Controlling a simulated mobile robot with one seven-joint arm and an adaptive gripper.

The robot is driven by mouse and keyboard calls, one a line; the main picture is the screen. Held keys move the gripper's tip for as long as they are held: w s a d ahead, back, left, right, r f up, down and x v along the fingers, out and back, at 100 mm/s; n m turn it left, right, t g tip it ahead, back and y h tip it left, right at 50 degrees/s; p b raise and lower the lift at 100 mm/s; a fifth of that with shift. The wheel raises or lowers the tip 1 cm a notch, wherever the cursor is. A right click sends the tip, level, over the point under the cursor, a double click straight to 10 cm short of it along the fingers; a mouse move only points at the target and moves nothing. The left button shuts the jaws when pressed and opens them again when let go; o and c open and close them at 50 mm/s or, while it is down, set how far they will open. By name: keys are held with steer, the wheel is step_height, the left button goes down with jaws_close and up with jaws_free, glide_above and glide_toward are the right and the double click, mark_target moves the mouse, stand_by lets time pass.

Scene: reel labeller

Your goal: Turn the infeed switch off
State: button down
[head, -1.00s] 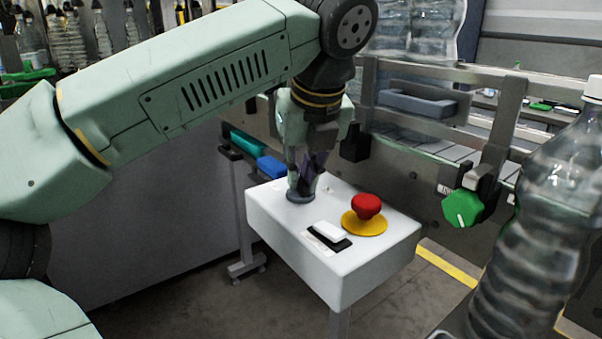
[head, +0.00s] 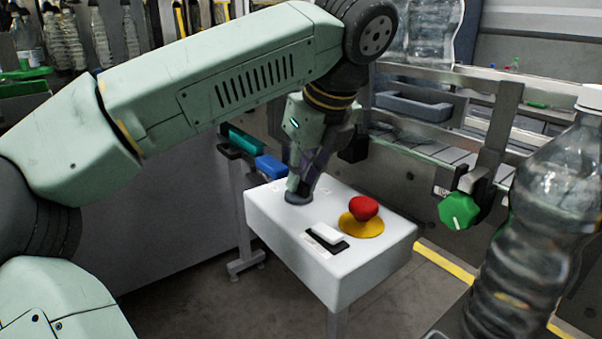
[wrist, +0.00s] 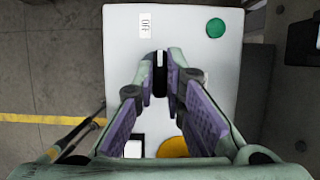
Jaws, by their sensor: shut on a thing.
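The infeed switch (head: 299,198) is a dark round knob on top of a white control box (head: 376,262). In the wrist view the switch (wrist: 160,72) is a dark narrow handle with a white mark at its upper end. A white label reading OFF (wrist: 145,24) lies above and slightly left of it there. My gripper (head: 304,184) points down at the box and is shut on the switch handle. In the wrist view its fingertips (wrist: 160,88) press on both sides of the handle and hide part of it.
A red mushroom button (head: 363,208) on a yellow base stands beside the switch, with a black-and-white rocker (head: 327,235) in front. A green button (wrist: 215,28) shows in the wrist view. A green knob (head: 458,211) and large bottle (head: 520,235) are at right.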

steer(key=c, duration=1.7)
jaws_free()
steer(key=shift+o, duration=0.2)
